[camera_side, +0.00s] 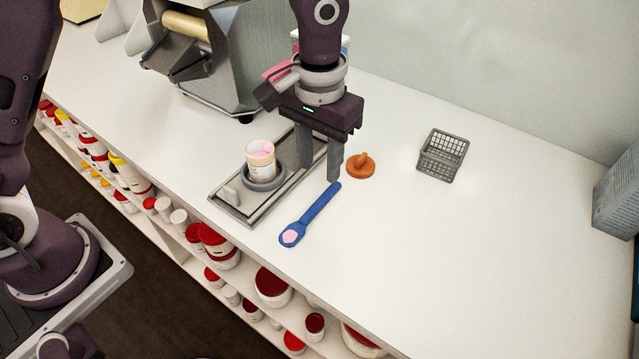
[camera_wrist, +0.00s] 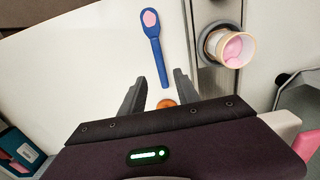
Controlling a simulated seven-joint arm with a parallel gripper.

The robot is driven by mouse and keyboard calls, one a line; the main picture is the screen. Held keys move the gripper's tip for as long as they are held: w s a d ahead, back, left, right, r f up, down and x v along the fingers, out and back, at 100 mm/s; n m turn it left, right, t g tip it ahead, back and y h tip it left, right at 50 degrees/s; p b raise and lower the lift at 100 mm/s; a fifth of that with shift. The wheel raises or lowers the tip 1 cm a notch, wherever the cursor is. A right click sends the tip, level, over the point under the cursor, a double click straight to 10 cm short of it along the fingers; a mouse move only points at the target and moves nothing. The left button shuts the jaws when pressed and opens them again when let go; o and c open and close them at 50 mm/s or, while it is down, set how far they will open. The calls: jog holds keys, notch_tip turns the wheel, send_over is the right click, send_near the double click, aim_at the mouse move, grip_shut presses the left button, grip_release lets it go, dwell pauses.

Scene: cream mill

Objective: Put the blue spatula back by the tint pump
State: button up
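The blue spatula (camera_side: 318,209) lies flat on the white counter, with a pink patch on its round end; it also shows in the wrist view (camera_wrist: 157,50). My gripper (camera_side: 320,178) is open and empty, pointing down near the handle end of the spatula. In the wrist view, the fingertips (camera_wrist: 160,77) are on either side of the handle end; I cannot tell how high above it they are. I cannot pick out the tint pump for certain; pink, white and blue items (camera_side: 345,44) behind my gripper are partly hidden.
A cup with pink contents (camera_side: 261,160) stands in a ring on a metal tray (camera_side: 229,204) beside the spatula. An orange knobbed object (camera_side: 361,166) is close to my gripper. A grey basket (camera_side: 443,156) and a grey roller machine (camera_side: 228,60) stand farther off.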

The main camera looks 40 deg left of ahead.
jog(key=s+a+r+t, duration=0.1)
jog(key=s+a+r, duration=0.35)
jog(key=r, duration=0.25)
jog(key=s+a+r+t, duration=0.2)
jog(key=s+a+r, duration=0.2)
jog(key=a+r, duration=0.15)
jog(key=s+a+r+t, duration=0.1)
jog(key=s+a, duration=0.4)
jog(key=s, duration=0.8)
jog(key=shift+a+t, duration=0.2)
jog(key=shift+t, duration=0.6)
